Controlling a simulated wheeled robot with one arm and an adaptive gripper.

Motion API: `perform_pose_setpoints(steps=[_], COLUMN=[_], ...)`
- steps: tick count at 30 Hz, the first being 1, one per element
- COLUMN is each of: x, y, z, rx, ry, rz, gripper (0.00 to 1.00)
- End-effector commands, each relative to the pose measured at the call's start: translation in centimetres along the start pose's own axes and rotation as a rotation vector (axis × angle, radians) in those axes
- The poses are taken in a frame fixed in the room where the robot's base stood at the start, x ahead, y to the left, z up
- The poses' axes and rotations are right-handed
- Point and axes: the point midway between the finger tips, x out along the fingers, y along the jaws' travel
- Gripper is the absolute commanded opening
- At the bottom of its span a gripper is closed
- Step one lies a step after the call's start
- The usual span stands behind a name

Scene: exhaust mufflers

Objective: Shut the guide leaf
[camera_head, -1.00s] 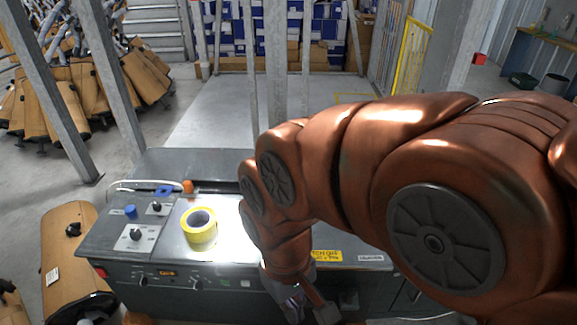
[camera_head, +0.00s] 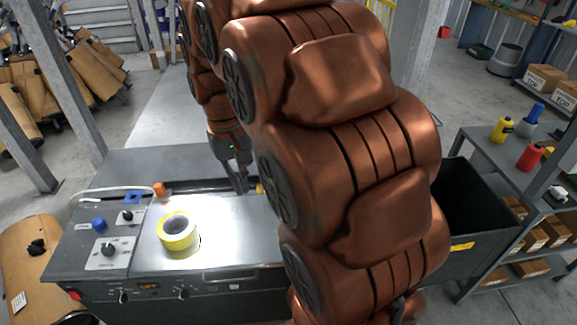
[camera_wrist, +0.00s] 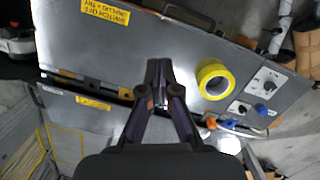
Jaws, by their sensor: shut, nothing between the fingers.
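The grey machine top (camera_head: 215,205) shows in the head view, with a flat grey plate (camera_head: 165,165) behind a dark slot. The wrist view shows this plate (camera_wrist: 65,120) too, with a small yellow label. I cannot tell for certain which part is the guide leaf; this rear plate may be it. My gripper (camera_head: 239,180) points down over the slot area, right of the tape roll. In the wrist view my gripper (camera_wrist: 159,88) is shut and empty, its fingertips near the slot. I cannot tell whether they touch the plate. My fingers hide part of the slot.
A yellow tape roll (camera_head: 178,231) lies on the machine top. Left of it are knobs (camera_head: 108,249) and an orange piece (camera_head: 159,189). A dark bin (camera_head: 470,205) and a shelf cart (camera_head: 520,165) stand right. A grey post (camera_head: 85,105) stands behind left.

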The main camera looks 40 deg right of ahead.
Motion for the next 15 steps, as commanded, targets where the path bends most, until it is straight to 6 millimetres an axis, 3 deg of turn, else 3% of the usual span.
perform_pose_setpoints(steps=[3,15], x=[-0.4,-0.6], y=[1.4,6.9], z=[-3.2,-12.4], rx=[0.04,0.154], ry=[0.001,0.006], rz=[-0.003,-0.015], gripper=[0.0,0.0])
